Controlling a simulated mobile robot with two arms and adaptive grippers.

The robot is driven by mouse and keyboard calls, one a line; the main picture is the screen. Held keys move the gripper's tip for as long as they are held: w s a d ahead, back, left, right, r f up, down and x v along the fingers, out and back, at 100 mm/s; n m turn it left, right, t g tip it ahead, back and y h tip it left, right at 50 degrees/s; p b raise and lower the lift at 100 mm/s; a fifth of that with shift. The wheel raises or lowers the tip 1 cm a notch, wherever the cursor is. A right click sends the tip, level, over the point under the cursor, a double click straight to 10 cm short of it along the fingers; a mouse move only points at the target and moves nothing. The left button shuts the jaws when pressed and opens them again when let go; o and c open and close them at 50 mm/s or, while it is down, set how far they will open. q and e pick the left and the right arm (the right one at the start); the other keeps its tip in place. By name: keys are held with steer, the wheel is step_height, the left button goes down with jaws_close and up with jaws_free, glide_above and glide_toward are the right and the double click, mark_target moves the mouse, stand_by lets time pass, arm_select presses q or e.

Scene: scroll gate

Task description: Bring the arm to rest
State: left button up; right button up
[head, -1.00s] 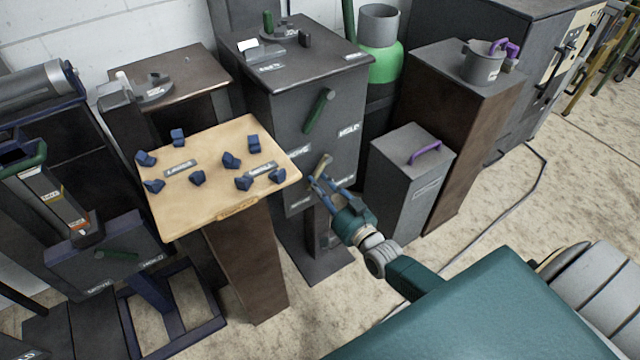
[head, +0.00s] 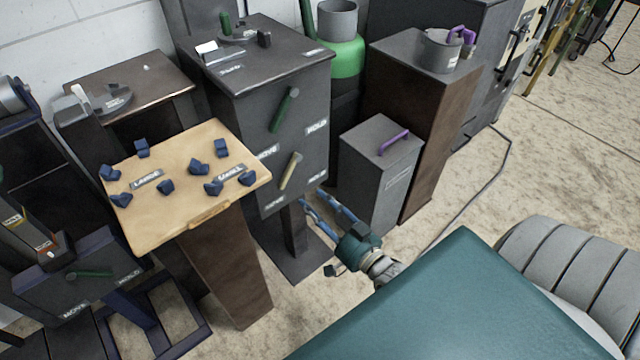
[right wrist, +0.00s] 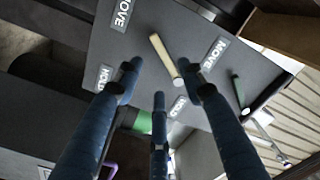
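My right gripper (head: 312,200) is in the middle of the head view, low in front of the dark grey cabinet. Its blue fingers are spread and hold nothing. The right wrist view shows the same open fingers (right wrist: 160,82) pointing at the cabinet's front panel, with a tan lever (right wrist: 166,60) beyond them. In the head view this tan lever (head: 290,170) is tilted on the panel, above and left of the fingertips, and the gripper looks apart from it. My left gripper is not in view.
A green lever (head: 284,109) sits higher on the cabinet (head: 262,85). A grey box with a purple handle (head: 378,170) stands close to the right of my gripper. A wooden board (head: 190,215) with several blue blocks is at left. Open floor (head: 550,170) lies at right.

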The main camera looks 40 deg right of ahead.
steer(key=shift+s, duration=0.9)
